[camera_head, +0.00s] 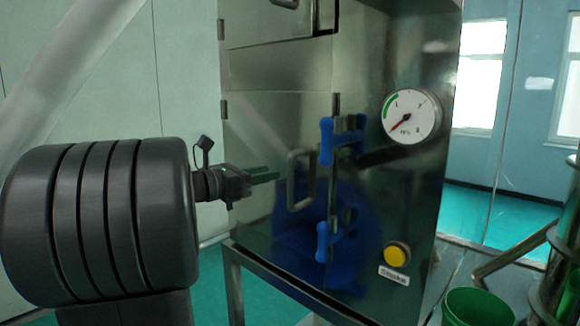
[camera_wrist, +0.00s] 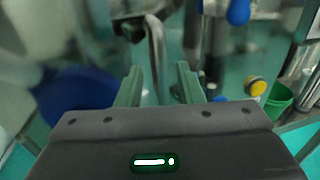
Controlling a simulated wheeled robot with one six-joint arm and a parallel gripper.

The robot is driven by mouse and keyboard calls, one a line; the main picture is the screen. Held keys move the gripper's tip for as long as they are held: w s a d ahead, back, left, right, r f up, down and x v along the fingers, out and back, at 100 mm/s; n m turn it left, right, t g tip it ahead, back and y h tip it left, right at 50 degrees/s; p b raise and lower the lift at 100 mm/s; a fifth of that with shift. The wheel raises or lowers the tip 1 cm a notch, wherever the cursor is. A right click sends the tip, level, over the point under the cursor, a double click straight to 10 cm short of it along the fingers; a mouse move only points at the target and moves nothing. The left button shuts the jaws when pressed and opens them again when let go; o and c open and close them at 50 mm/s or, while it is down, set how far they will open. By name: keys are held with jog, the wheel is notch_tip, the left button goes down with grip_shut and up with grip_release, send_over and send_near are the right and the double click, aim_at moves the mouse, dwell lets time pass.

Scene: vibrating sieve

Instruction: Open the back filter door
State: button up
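The filter door (camera_head: 262,130) is a shiny steel panel on the left of the cabinet front, with hinges at its left edge. It looks shut. Its bent-bar handle (camera_head: 291,180) is near the door's right edge. Two blue latch knobs, the upper (camera_head: 327,141) and the lower (camera_head: 323,242), sit along the door's right edge. My gripper (camera_head: 279,175) points at the handle from the left. In the wrist view its two green fingers (camera_wrist: 159,82) are apart, with the handle bar (camera_wrist: 157,50) showing between and beyond them. I cannot tell whether they touch it.
A round gauge (camera_head: 411,116) and a yellow button (camera_head: 396,254) are on the cabinet face to the right. A green bucket (camera_head: 478,307) stands at the lower right beside steel pipework (camera_head: 510,252). A metal stand (camera_head: 232,285) carries the cabinet.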

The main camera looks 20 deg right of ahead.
aim_at(288, 169)
jog(key=d, duration=0.2)
jog(key=w+d, duration=0.1)
jog(key=d, duration=0.2)
jog(key=d+p, duration=0.1)
jog(key=d, duration=0.1)
jog(key=shift+w+d, duration=0.25)
jog(key=shift+d, duration=0.1)
grip_shut()
